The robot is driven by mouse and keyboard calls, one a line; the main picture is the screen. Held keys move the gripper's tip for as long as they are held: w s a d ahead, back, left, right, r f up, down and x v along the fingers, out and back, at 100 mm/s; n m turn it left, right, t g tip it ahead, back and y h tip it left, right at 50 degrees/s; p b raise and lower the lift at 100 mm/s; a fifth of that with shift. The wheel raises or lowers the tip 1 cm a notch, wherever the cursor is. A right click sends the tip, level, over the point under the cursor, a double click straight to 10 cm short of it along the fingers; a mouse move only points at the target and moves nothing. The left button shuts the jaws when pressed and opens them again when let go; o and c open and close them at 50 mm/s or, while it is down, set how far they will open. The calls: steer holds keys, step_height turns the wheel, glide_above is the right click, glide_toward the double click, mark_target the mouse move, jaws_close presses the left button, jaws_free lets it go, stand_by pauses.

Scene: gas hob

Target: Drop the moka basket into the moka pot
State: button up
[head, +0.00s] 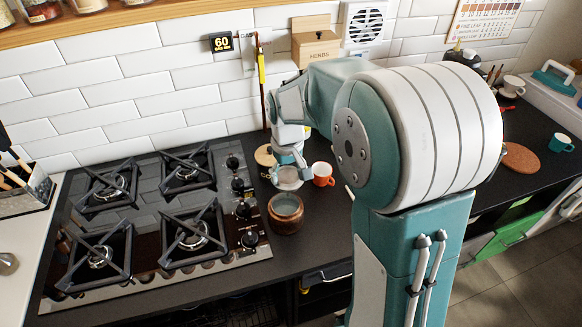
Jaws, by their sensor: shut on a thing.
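My gripper (290,163) reaches down from my arm just right of the hob. It is shut on a small round metallic piece, the moka basket (287,183), partly covered by the fingers. Below it, a little nearer to me, a round brown vessel with a pale grey-green open inside (285,222) stands upright on the dark counter. It appears to be the moka pot's lower part. The basket looks above and behind its rim, apart from it. The exact height gap cannot be told from this one view.
An orange cup (322,174) stands close right of my gripper. A round wooden lid or board (264,155) lies behind it. The gas hob (160,215) with its knobs is at left. A wooden herb box (316,45) is at the back wall. Counter (318,232) right of the vessel is clear.

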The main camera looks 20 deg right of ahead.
mark_target(282, 190)
steer(key=shift+a+f, duration=0.65)
steer(key=shift+a, duration=0.25)
steer(key=shift+a+f, duration=0.15)
steer(key=shift+f, duration=0.2)
steer(key=shift+d+f, duration=1)
steer(key=shift+f, duration=0.35)
steer(key=shift+a+f, duration=0.15)
steer(key=shift+a, duration=0.05)
steer(key=shift+a+f, duration=0.2)
steer(key=shift+a, duration=0.3)
steer(key=shift+d, duration=0.5)
steer(key=shift+a, duration=0.1)
